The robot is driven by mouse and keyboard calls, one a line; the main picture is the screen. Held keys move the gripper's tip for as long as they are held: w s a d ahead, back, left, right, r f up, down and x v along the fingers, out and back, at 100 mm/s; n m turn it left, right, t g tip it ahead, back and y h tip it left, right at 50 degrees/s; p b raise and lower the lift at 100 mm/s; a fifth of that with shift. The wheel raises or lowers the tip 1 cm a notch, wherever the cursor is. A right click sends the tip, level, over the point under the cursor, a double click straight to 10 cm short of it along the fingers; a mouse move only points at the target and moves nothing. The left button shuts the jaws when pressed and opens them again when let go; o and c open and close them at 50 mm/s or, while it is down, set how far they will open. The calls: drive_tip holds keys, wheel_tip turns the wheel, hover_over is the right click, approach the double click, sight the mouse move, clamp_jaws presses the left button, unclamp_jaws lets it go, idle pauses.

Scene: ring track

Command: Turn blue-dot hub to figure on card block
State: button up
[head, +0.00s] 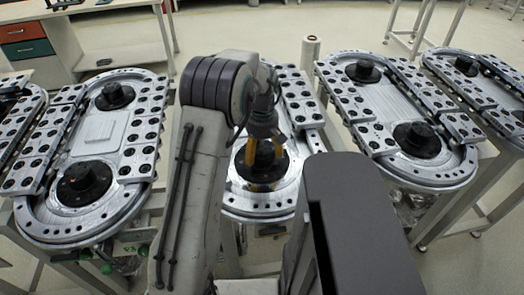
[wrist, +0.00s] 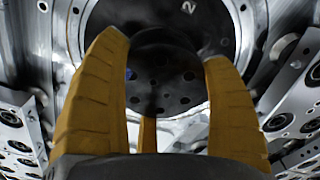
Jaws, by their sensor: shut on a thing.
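The black hub (wrist: 165,75) stands between my gripper's yellow fingers in the wrist view, on a dark disc with a white figure 2 (wrist: 188,7) near its top edge. A blue dot (wrist: 130,74) shows at the hub's left side, beside the left finger. My gripper (wrist: 165,95) is shut on the hub, with a third finger below. In the head view my gripper (head: 263,158) reaches down onto the black hub disc (head: 284,166) at the near end of the middle track. My arm hides much of that track. I cannot make out a card block in either view.
A ring track (head: 150,95) with two black hubs stands at left, and another (head: 352,110) at right. More tracks show at both edges. A white desk with drawers (head: 30,49) is at the back left. Floor shows between the tracks.

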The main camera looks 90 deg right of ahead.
sight(262, 149)
drive_tip(key=shift+d+r+n, duration=0.15)
drive_tip(key=shift+r+n, duration=0.05)
drive_tip(key=shift+n, duration=0.4)
drive_tip(key=o, duration=1.2)
drive_tip(key=shift+f, duration=0.15)
wheel_tip(262, 149, up, 12)
drive_tip(key=shift+r, duration=0.1)
idle(0.7)
